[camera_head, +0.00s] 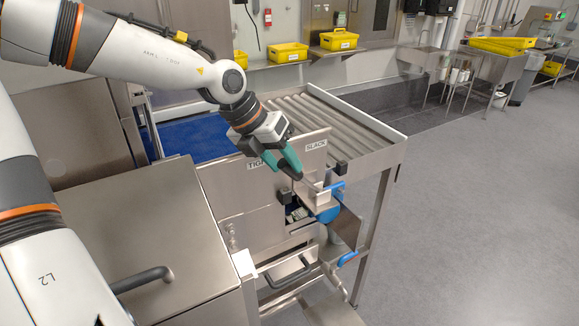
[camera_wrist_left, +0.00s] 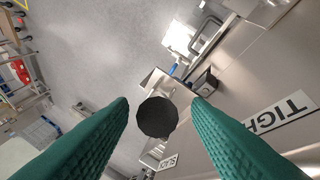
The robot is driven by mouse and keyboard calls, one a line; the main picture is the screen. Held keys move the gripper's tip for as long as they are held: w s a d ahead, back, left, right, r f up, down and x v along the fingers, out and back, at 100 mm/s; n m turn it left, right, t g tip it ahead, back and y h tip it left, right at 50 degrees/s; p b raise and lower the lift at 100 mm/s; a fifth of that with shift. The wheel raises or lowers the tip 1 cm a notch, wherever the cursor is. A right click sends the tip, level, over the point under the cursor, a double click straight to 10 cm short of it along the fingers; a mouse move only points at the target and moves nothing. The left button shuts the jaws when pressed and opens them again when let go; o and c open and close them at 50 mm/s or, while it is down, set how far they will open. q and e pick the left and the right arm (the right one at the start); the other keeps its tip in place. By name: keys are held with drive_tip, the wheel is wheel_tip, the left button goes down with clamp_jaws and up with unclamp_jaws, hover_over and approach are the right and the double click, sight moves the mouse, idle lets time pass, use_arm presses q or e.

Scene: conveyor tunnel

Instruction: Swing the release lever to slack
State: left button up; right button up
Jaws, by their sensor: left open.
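A steel panel on the conveyor's end (camera_head: 232,201) carries a TIGHT label (camera_head: 254,164) on its left and a SLACK label (camera_head: 316,146) on its right. The TIGHT label also shows in the left wrist view (camera_wrist_left: 282,113). The release lever's round black knob (camera_wrist_left: 157,117) lies between my left fingertips in that view. My left gripper (camera_head: 290,164) is open, its teal fingers over the panel between the labels. I cannot tell whether a finger touches the knob. The lever's shaft is hidden. My right gripper is not in view.
Black blocks (camera_head: 284,197) (camera_head: 341,167) sit on the panel's lower left and right. A roller conveyor (camera_head: 318,118) lies behind the panel. Below are blue parts (camera_head: 348,258) and a steel bar handle (camera_head: 292,274). A steel cabinet (camera_head: 140,235) stands left. The floor at right is clear.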

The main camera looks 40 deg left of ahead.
sight(290, 171)
use_arm(q)
drive_tip(key=shift+x, duration=1.65)
drive_tip(key=shift+r, duration=0.1)
drive_tip(key=shift+d, duration=0.1)
clamp_jaws()
